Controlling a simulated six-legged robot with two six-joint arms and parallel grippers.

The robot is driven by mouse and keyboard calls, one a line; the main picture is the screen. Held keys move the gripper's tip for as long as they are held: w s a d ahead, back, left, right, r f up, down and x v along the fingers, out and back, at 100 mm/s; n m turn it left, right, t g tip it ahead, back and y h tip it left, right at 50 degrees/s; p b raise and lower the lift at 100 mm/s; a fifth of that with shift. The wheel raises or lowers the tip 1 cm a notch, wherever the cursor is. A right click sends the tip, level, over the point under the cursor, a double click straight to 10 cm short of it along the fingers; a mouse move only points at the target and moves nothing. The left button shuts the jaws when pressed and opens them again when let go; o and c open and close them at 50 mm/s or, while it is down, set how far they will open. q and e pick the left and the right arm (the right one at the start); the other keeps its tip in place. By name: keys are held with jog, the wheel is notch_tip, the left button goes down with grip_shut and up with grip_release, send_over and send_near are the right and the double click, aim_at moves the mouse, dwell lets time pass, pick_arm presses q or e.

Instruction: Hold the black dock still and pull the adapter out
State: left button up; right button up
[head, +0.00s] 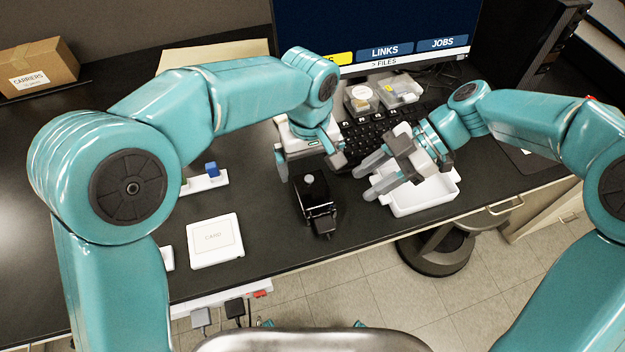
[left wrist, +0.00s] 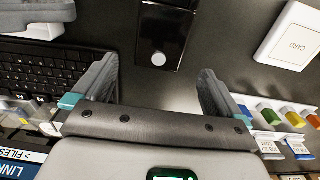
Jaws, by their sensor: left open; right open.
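The black dock (head: 313,196) stands on the dark desk, with a round grey button on its top. A smaller black block, which looks like the adapter (head: 324,224), sits at its near end, close to the desk's front edge. My left gripper (head: 311,166) is open just behind the dock, its fingers apart and empty. In the left wrist view the dock (left wrist: 166,32) lies ahead of the open fingers (left wrist: 156,88), between their lines and not touched. The adapter is not clear there. My right gripper (head: 379,173) is open and empty, to the right of the dock, over the white tray's left side.
The white tray (head: 434,192) stands at the right, by the keyboard (head: 372,130). A white CARD box (head: 214,241) lies left of the dock. A power strip (head: 220,301) with plugs runs below the front edge. The desk between box and dock is clear.

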aim_at(310, 180)
pick_arm(q)
notch_tip(310, 180, down, 6)
jog(key=shift+f, duration=0.65)
jog(key=c, duration=1.8)
jog(key=shift+o, duration=0.2)
